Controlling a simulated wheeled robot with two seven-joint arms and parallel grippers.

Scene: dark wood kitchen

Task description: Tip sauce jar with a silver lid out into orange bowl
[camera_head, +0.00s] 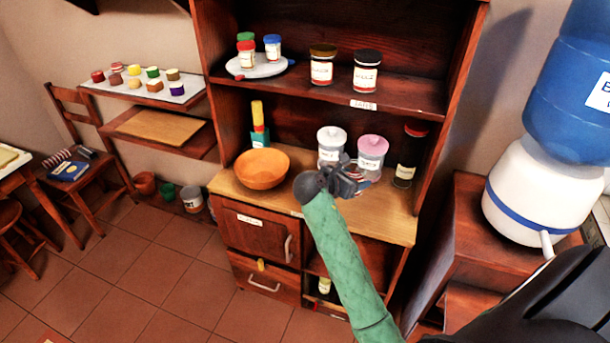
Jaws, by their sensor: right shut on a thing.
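The orange bowl (262,169) stands upright and empty on the light wood counter of the shelf unit. My right gripper (358,178), at the end of the green-sleeved arm, is over the counter to the right of the bowl. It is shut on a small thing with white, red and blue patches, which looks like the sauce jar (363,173). The fingers hide most of it, so its lid and tilt cannot be made out. My left gripper is not in view.
Behind my right gripper stand a white-lidded jar (331,140), a pink-lidded jar (372,150) and a dark bottle (408,158). A yellow-topped bottle (258,122) is behind the bowl. An upper shelf (330,88) overhangs the counter. A water dispenser (535,195) stands right.

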